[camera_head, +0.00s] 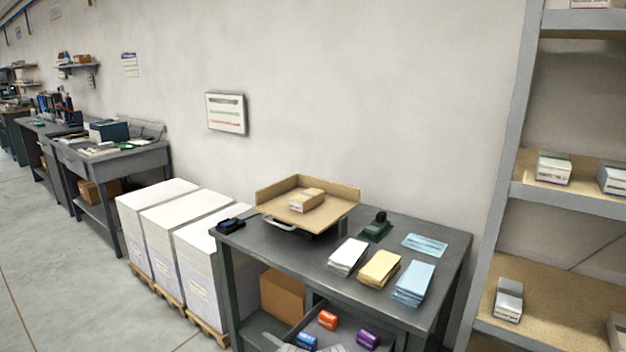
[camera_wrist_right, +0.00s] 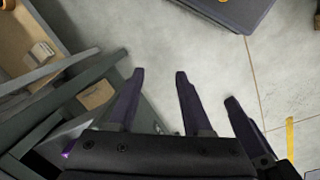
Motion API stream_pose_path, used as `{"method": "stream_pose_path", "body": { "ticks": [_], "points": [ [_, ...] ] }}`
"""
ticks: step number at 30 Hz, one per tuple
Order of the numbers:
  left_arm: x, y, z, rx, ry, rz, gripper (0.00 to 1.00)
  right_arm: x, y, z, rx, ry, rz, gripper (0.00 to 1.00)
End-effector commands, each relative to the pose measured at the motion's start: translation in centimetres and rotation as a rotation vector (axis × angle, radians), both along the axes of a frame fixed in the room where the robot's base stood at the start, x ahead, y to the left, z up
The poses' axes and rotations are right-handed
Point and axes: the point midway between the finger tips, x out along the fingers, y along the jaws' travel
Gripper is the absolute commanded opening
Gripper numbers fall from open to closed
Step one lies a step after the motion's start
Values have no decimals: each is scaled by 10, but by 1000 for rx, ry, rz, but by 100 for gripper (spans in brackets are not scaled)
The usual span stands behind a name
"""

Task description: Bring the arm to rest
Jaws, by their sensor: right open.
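My right gripper (camera_wrist_right: 159,76) shows in the right wrist view as dark purple fingers with a gap between the tips. It is open and nothing is between the tips. A further dark prong stands to the right of them; I cannot tell what part it is. The fingers hang over pale floor, beside the grey workbench structure at left. An orange ink unit (camera_head: 328,320), a blue one (camera_head: 306,341) and a purple one (camera_head: 367,340) lie in the compartment under the bench top.
The grey bench (camera_head: 300,252) carries a cardboard tray (camera_head: 338,215) with a small box (camera_head: 306,200), and white, yellow and blue paper stacks. Tall white stacks (camera_head: 165,225) stand on pallets at left. A shelf rack (camera_head: 575,201) stands at right. Floor at left is clear.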

Motion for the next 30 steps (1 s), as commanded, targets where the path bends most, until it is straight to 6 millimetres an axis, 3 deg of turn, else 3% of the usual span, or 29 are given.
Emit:
{"method": "stream_pose_path", "body": {
  "ticks": [1,6,12,18,30],
  "points": [
    [0,0,36,-1,0,1,44,0,0,36,1,0,-1,50],
    [0,0,91,-3,1,2,44,0,0,91,3,1,-2,50],
    [0,-1,143,-4,2,3,44,0,1,143,4,2,-3,50],
    [-1,-1,168,-5,2,4,44,-1,1,168,5,3,-3,50],
    [0,-1,169,-5,2,4,44,-1,1,169,5,3,-3,50]
  ]
}}
